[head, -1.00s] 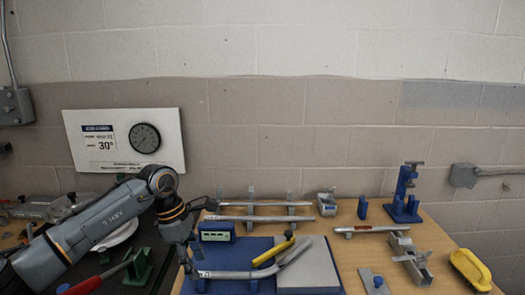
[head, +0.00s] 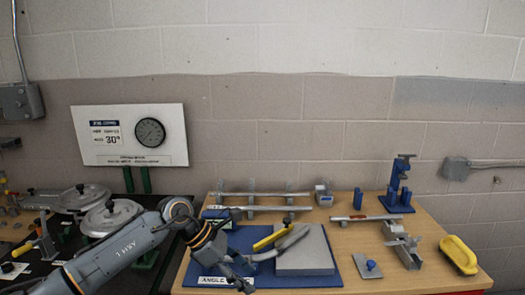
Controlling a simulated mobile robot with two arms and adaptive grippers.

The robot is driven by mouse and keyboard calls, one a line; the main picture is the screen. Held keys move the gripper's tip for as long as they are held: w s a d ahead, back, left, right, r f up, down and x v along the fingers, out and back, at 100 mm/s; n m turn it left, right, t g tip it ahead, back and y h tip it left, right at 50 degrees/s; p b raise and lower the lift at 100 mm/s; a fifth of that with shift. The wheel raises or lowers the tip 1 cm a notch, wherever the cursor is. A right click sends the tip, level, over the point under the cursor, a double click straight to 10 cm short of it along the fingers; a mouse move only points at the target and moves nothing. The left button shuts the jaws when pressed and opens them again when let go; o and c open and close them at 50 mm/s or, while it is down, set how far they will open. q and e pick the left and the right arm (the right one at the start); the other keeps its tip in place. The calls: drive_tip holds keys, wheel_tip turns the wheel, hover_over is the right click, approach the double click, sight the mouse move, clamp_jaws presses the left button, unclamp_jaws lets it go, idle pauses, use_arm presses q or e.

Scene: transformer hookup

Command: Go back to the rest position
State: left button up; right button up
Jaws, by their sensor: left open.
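My left gripper (head: 238,272) is at the end of the arm coming in from the left. It is over the left part of the blue bending board (head: 300,280), in front of the "ANGLE" label. Its jaws are open, with no object seen held between them. The tube's left end is hidden behind the gripper. Whether the gripper touches the tube cannot be told. My right gripper is not in view.
Straight tubes lie on a rack (head: 268,208) at the table's back. A blue clamp stand (head: 398,190), a grey fixture (head: 404,245) and a yellow-handled tool (head: 459,254) stand at the right. Round discs (head: 110,216) sit on the dark left bench. A gauge panel (head: 128,134) stands behind.

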use_arm(q)
drive_tip(key=s+d+r+n+t+h, duration=0.5)
drive_tip(key=d+r+n+h, duration=0.4)
drive_tip(key=d+h, duration=0.25)
drive_tip(key=w+a+f+n+t+y, duration=0.15)
drive_tip(key=a+n+t+y, duration=0.5)
drive_tip(key=n, duration=0.65)
drive_tip(key=w+a+n+t+y, duration=0.2)
drive_tip(key=a+n+t+y, duration=0.5)
drive_tip(key=n, duration=0.5)
drive_tip(key=s+a+f+n+g+y, duration=0.2)
drive_tip(key=s+a+f+n+y, duration=0.1)
drive_tip(key=a+f+n, duration=0.3)
drive_tip(key=s+a+f+n+g+y, duration=0.25)
drive_tip(key=a+f+n, duration=0.2)
drive_tip(key=f, duration=0.35)
drive_tip(key=s+a+f+n+g, duration=0.2)
drive_tip(key=s+f+n+g, duration=0.4)
drive_tip(key=s, duration=0.7)
drive_tip(key=s+a+f+n+g, duration=0.15)
drive_tip(key=s+f+g, duration=0.45)
drive_tip(key=s, duration=0.6)
wheel_tip(320, 180, down, 29)
drive_tip(key=s, duration=0.2)
drive_tip(key=s+a+f+g, duration=0.1)
drive_tip(key=s+a+f, duration=0.2)
drive_tip(key=s+f, duration=1.1)
drive_tip(key=shift+s+f+m, duration=0.2)
drive_tip(key=shift+s+m, duration=0.2)
drive_tip(key=shift+s, duration=0.6)
